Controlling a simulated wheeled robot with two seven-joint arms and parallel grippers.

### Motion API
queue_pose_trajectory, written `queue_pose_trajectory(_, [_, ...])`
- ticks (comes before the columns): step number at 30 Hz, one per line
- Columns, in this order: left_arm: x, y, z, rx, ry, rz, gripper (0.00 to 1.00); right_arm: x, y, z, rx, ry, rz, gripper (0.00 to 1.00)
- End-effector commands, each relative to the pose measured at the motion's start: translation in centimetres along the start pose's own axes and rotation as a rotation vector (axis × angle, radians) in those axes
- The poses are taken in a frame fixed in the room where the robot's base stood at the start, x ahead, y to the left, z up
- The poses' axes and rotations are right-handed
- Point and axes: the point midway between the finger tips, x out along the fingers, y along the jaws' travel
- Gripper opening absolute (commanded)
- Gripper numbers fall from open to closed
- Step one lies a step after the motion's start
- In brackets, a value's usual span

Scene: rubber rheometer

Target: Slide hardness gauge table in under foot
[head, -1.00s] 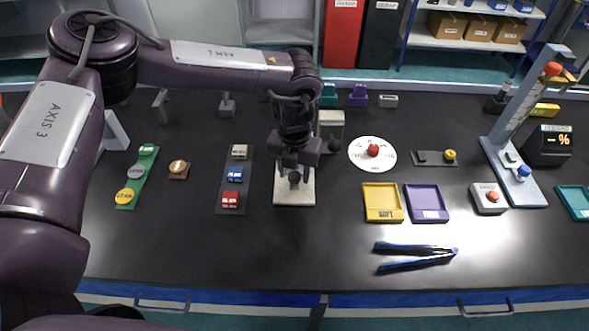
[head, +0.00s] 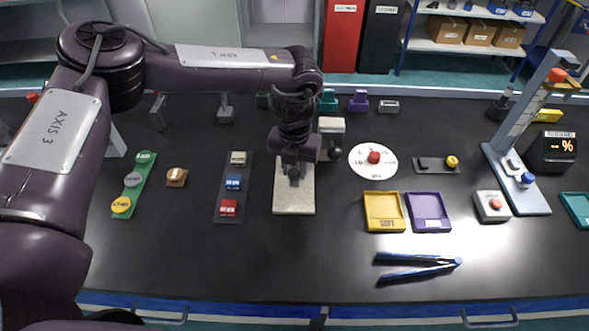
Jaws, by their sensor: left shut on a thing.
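The hardness gauge stands near the middle of the bench. Its pale flat base (head: 294,202) extends toward me, and a cream housing (head: 331,124) shows behind and right of my gripper. A dark round knob (head: 335,154) sticks out beside the gripper. My left gripper (head: 294,172) points down over the base and is shut on a small dark part, which I take to be the gauge table; the fingers mostly cover it. The foot is hidden behind my gripper and wrist. My right gripper is out of view.
A rack with coloured blocks (head: 233,205) lies left of the base. A white dial disc (head: 367,172) with a red knob, yellow (head: 384,226) and purple (head: 428,226) trays, and blue tongs (head: 418,266) lie to the right.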

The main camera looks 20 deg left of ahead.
Motion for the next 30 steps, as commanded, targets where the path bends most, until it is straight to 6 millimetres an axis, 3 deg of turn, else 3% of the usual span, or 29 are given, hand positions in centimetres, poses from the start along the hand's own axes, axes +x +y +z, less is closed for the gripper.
queue_pose_trajectory(1, [-0.3, 0.2, 0.4, -0.005, -0.011, 0.002, 0.0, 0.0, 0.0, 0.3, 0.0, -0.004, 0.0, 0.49])
queue_pose_trajectory(2, [-0.4, 0.2, 0.4, -0.006, -0.012, 0.002, 0.31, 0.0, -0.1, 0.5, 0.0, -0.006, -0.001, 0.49])
queue_pose_trajectory(6, [-0.3, 0.1, 0.3, -0.005, -0.009, 0.002, 0.49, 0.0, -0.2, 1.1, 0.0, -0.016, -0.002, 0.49])
queue_pose_trajectory(17, [-0.7, 0.1, 0.2, -0.003, -0.005, 0.001, 0.5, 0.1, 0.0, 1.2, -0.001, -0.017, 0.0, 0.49])
queue_pose_trajectory(30, [-7.2, 0.2, 0.3, -0.005, -0.008, 0.0, 0.5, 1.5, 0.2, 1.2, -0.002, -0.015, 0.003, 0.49])
